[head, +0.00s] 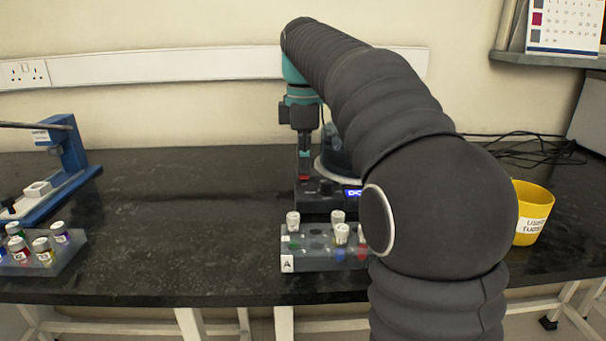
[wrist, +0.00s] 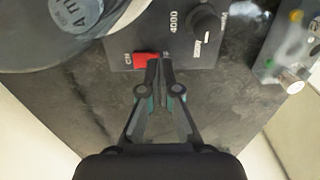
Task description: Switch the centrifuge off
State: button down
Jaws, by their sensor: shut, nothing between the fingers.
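The centrifuge (head: 335,165) stands on the bench near the wall, partly hidden behind my arm in the head view. Its dark control panel (wrist: 185,25) has a red switch (wrist: 146,60) and a black knob (wrist: 206,24) in the wrist view. The red switch also shows in the head view (head: 304,178). My gripper (wrist: 161,58) is shut and empty, pointing down with its fingertips at the right side of the red switch. The fingertips cover part of the switch; I cannot tell whether they touch it. The switch's tilt is unclear.
A tube rack (head: 312,262) with white-capped tubes stands in front of the centrifuge. A yellow cup (head: 531,212) is at the right. A blue stand (head: 70,160) and another tube rack (head: 45,258) are at the left. The bench between is clear.

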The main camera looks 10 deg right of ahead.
jog(key=shift+f+b, duration=0.35)
jog(key=shift+f, duration=0.25)
dwell(0.3)
notch_tip(320, 180, up, 3)
jog(key=p, duration=0.2)
jog(key=shift+f+p, duration=0.2)
jog(key=shift+p, duration=0.1)
jog(key=shift+r, duration=1.25)
